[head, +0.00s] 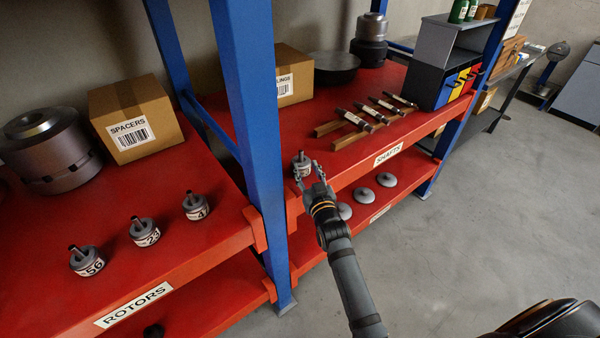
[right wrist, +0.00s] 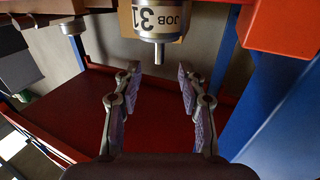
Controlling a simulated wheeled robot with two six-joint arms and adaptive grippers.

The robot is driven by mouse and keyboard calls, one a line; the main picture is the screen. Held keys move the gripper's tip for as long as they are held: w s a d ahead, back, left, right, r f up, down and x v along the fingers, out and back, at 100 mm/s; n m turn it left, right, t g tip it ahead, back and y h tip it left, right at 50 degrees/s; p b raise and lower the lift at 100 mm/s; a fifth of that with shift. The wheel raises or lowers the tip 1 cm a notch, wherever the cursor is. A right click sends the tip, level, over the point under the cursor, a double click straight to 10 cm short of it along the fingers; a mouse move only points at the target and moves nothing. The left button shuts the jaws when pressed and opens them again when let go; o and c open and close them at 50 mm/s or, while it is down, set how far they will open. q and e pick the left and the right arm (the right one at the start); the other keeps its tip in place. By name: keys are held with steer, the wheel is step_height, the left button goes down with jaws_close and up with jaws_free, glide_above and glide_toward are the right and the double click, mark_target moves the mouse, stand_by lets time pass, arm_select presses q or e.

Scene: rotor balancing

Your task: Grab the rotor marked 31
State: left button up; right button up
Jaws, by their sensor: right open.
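The rotor marked 31 (head: 302,166) stands on the red shelf labelled SHAFTS, near its front edge and just right of the blue post. In the right wrist view the rotor (right wrist: 158,20) shows at the top with "JOB 31" upside down on its light label and a short shaft end. My right gripper (head: 310,170) is right at the rotor in the head view. In the right wrist view the gripper (right wrist: 160,75) has its fingers spread apart with nothing between the pads; the rotor lies beyond the fingertips. My left gripper is not in view.
Rotors marked 56 (head: 87,262), 23 (head: 145,232) and 4 (head: 197,207) stand on the left red shelf. A blue post (head: 258,130) rises close left of my right gripper. Shafts lie on wooden rests (head: 350,137) behind. Grey discs (head: 364,194) lie on the lower shelf.

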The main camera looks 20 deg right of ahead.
mark_target(302, 154)
steer(key=w+b, duration=0.4)
steer(key=shift+w+d+f, duration=0.15)
steer(key=shift+w+f, duration=0.05)
steer(key=shift+w, duration=0.1)
steer(key=shift+w+r, duration=0.1)
steer(key=shift+w, duration=0.25)
steer(key=shift+s+r, duration=0.15)
steer(key=shift+r, duration=0.05)
jaws_close()
steer(key=shift+f, duration=0.1)
steer(key=shift+r, duration=0.25)
